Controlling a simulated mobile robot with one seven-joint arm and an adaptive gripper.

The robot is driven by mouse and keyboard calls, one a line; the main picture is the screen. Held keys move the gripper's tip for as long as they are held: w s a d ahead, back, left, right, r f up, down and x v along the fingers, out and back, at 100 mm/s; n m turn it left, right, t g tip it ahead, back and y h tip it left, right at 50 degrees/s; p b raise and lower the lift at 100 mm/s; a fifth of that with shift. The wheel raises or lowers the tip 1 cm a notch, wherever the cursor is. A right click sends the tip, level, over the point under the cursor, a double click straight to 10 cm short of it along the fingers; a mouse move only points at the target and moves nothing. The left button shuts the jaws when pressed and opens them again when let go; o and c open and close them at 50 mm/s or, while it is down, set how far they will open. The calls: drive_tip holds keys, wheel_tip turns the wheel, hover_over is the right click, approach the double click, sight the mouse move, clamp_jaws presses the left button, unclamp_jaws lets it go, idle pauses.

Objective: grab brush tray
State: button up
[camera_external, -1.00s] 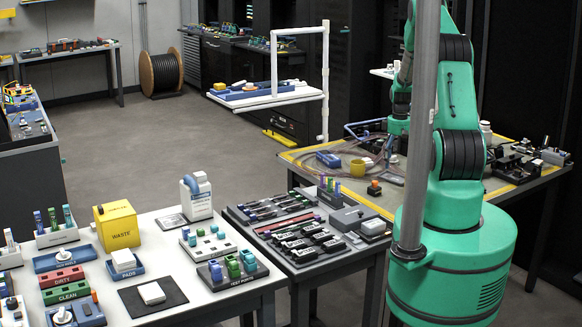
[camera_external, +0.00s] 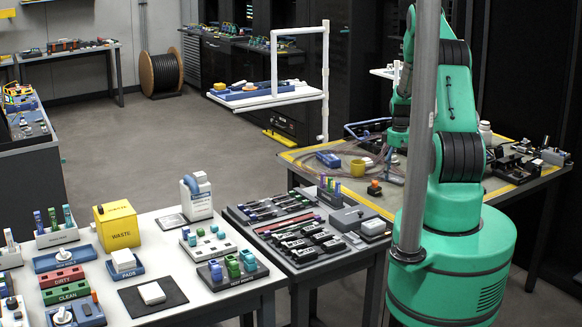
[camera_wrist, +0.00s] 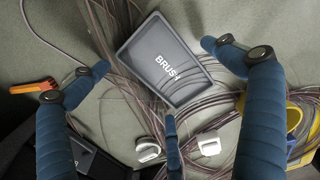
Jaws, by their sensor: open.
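The brush tray (camera_wrist: 178,78) is a dark grey, shallow rectangle with a lighter rim and the word BRUSH. It lies tilted in the wrist view on the greenish tabletop, with thin cables around and under it. My gripper (camera_wrist: 155,58) has blue jointed fingers spread wide around the tray, one left, one right and one below. The fingers are open and nothing is held. I cannot tell from this view how far the fingertips are above the tray. In the external view the post and my arm partly hide the gripper, and I cannot make out the tray clearly.
Loose brown cables cover the table around the tray. Two small white pieces (camera_wrist: 209,143) lie below it. A yellow round item (camera_wrist: 293,118) is at the right and an orange tool (camera_wrist: 33,87) at the left. A grey post (camera_external: 417,130) stands before my arm.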

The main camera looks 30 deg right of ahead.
sight(396, 178)
drive_tip(key=c, duration=1.2)
wheel_tip(396, 178, up, 10)
drive_tip(key=p, duration=0.1)
idle(0.5)
